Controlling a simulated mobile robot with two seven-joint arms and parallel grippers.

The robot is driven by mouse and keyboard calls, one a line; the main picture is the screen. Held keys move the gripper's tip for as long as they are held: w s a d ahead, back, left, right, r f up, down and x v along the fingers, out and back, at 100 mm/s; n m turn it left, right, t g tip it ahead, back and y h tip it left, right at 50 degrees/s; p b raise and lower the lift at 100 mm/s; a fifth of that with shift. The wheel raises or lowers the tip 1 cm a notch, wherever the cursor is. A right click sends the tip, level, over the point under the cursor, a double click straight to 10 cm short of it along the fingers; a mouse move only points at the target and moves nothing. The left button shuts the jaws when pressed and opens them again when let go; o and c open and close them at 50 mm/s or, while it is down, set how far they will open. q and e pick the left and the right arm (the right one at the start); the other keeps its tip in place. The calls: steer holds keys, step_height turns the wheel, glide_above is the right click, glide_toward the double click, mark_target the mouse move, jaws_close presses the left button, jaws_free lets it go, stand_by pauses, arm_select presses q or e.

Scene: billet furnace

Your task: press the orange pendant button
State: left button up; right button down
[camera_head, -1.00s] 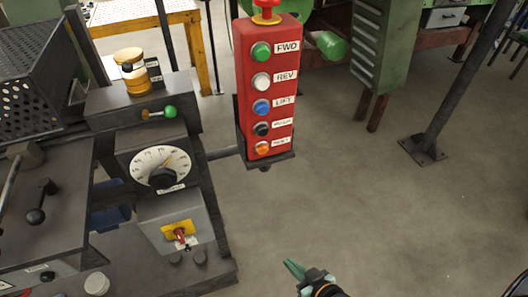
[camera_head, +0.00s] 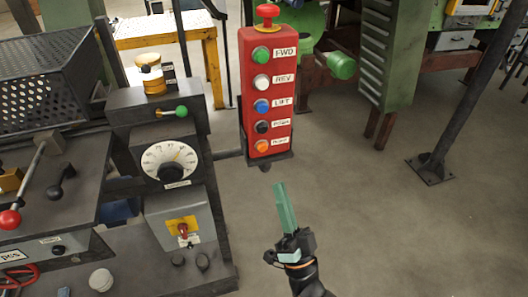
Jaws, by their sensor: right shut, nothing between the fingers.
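The orange button (camera_head: 262,146) is the lowest in a column on the red pendant box (camera_head: 247,92), at the upper middle of the head view. Above it are black, blue, white and green buttons, and a red mushroom knob (camera_head: 267,13) tops the box. The orange button is uncovered, with a small label to its right. My right gripper (camera_head: 281,190) rises from the bottom, its greenish fingers shut and empty, pointing up. Its tips appear a little below and right of the pendant's lower end, apart from it. My left gripper is not in view.
A dark machine with a dial (camera_head: 170,161), a green-tipped lever (camera_head: 181,111) and a grey switch box (camera_head: 181,222) stands left of the pendant. A dark post (camera_head: 470,90) stands at the right. The floor (camera_head: 370,220) between is clear.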

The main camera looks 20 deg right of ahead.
mark_target(262, 146)
steer(key=shift+w, duration=0.15)
steer(key=w+b, duration=0.3)
steer(key=w, duration=0.5)
steer(key=shift+w+a+b, duration=0.15)
steer(key=shift+w+b, duration=0.15)
steer(key=shift+b, duration=0.1)
stand_by(2.0)
steer(key=shift+w+b, duration=0.3)
steer(key=shift+w, duration=0.1)
steer(key=shift+w+b, duration=0.35)
steer(key=shift+w, duration=0.15)
stand_by(0.5)
steer(key=shift+s, duration=0.15)
steer(key=shift+s+p, duration=0.5)
steer(key=shift+s, duration=0.3)
